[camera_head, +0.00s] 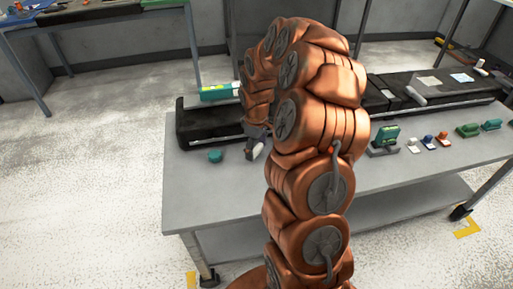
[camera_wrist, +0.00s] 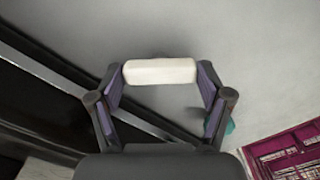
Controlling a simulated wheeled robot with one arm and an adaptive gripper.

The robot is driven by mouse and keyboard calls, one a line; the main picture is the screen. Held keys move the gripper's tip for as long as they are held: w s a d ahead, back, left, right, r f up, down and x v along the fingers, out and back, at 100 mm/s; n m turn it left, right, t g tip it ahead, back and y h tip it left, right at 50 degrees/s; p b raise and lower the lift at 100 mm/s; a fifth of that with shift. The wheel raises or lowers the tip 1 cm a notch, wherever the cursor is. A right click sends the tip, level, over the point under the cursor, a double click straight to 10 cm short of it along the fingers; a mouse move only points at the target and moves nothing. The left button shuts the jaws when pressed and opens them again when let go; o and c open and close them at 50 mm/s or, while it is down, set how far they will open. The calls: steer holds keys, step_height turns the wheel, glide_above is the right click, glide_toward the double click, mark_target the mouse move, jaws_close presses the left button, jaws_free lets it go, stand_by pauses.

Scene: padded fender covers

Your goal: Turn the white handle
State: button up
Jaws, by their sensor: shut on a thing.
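The white handle (camera_wrist: 160,71) lies crosswise between my fingers in the wrist view, with its front face and both ends near the finger pads. My gripper (camera_wrist: 161,75) is shut on it, one finger at each end. In the head view the white handle (camera_head: 258,150) shows small beside my gripper (camera_head: 254,137), low over the grey table (camera_head: 205,195). My arm hides part of this area, and what the handle is fixed to cannot be seen.
A teal round knob (camera_head: 215,156) stands left of my gripper. A green device (camera_head: 384,138) and several small items stand right. The table's front left is clear.

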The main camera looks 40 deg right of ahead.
mark_target(256, 148)
steer(key=n+p, duration=0.1)
steer(key=n, duration=0.5)
steer(key=shift+n, duration=0.3)
stand_by(0.4)
steer(key=o, duration=1.1)
step_height(256, 148, up, 12)
stand_by(0.6)
